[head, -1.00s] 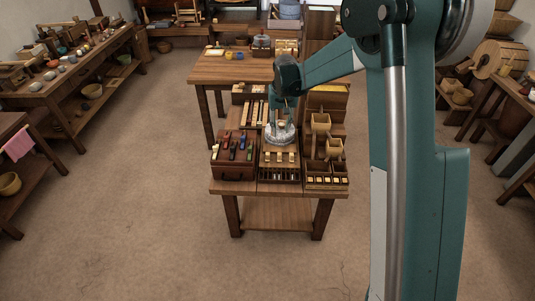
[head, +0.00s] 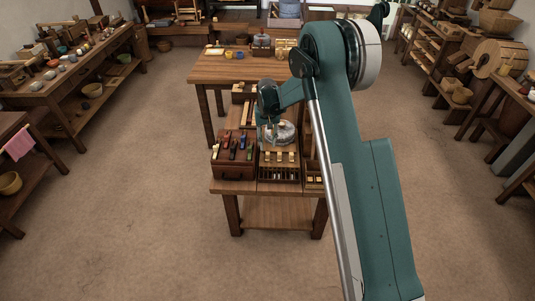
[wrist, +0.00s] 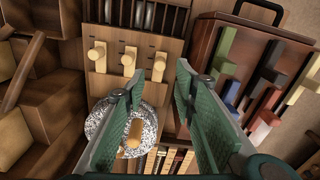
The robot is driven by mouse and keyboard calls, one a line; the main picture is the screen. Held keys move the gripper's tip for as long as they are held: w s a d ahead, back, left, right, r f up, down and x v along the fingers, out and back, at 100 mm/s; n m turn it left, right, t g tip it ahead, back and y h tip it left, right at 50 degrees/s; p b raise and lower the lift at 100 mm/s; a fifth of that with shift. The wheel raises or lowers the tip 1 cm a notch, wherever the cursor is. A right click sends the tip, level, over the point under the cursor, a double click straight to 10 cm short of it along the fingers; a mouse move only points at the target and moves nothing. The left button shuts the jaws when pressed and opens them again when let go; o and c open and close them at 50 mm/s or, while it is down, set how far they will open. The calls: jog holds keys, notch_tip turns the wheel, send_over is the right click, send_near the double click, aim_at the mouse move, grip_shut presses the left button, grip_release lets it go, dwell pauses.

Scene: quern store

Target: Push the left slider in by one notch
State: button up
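Three pale wooden sliders stick out side by side from a wooden unit with a grey speckled round stone (head: 281,132). In the head view the left slider (head: 267,157) is nearest the rack of coloured handles. The wrist view is turned round, so it shows there as the rightmost slider (wrist: 159,66), beside the middle slider (wrist: 129,61) and the far slider (wrist: 97,56). My gripper (wrist: 161,72) is open and empty, its fingertips over the area by the left slider. Whether it touches is unclear. In the head view the fingertips are hard to make out.
A dark red-brown box (head: 233,162) with several coloured handles stands close on the left. Wooden boxes (wrist: 35,90) stand on the other side. A slotted tray (head: 279,174) lies in front of the sliders. The floor around the table is clear.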

dwell(0.3)
jog(key=shift+f+b, duration=0.5)
jog(key=shift+f, duration=3.35)
grip_shut()
